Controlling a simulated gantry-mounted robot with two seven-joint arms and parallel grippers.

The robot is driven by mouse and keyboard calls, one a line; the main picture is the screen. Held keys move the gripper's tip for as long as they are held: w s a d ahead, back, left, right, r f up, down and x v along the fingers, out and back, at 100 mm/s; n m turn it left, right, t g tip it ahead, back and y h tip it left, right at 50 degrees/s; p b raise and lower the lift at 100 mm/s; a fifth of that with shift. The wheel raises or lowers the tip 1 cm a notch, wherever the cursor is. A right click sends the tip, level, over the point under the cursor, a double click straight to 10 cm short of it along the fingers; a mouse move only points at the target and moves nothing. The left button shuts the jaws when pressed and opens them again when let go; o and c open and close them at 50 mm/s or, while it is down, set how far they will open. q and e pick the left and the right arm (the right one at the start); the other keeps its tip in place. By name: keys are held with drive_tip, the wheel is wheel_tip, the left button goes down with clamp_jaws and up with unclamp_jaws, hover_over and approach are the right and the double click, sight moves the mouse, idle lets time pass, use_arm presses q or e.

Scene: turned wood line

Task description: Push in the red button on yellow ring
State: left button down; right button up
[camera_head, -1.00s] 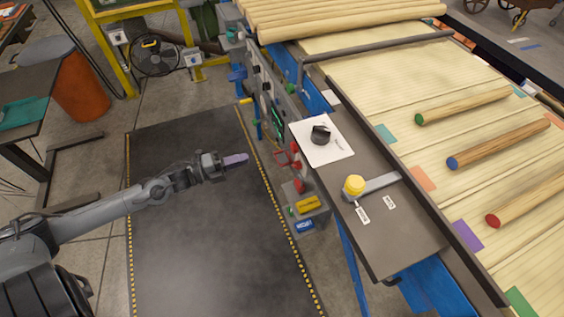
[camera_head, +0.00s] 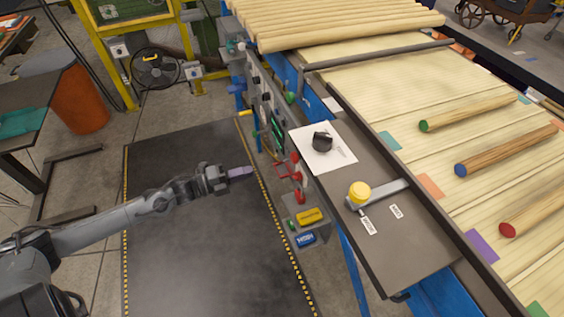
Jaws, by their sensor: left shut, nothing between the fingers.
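A small red knob-like part (camera_head: 299,197) shows on the machine's side panel, just above a grey box. It may be the red button; a yellow ring around it cannot be made out at this size. My left gripper (camera_head: 240,173), with purple fingertips, is shut and empty. It is in the air over the dark mat, to the left of the red part and apart from the panel. My right gripper is not in view.
Red handles (camera_head: 287,169) stick out just above the red part. The grey box carries a yellow block (camera_head: 312,216) and a blue one (camera_head: 306,239). The dark mat (camera_head: 200,265) is clear.

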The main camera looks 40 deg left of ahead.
sight(292, 159)
use_arm(q)
drive_tip(key=b+x, duration=0.5)
drive_tip(key=x, duration=0.7)
drive_tip(key=shift+w+d, duration=0.1)
drive_tip(key=shift+w, duration=0.15)
drive_tip(key=shift+w+d+p, duration=0.2)
drive_tip(key=shift+w+p, duration=0.15)
drive_tip(key=shift+w, duration=0.1)
drive_tip(key=shift+w+d, duration=0.2)
drive_tip(key=shift+w, duration=0.15)
drive_tip(key=shift+s, duration=0.1)
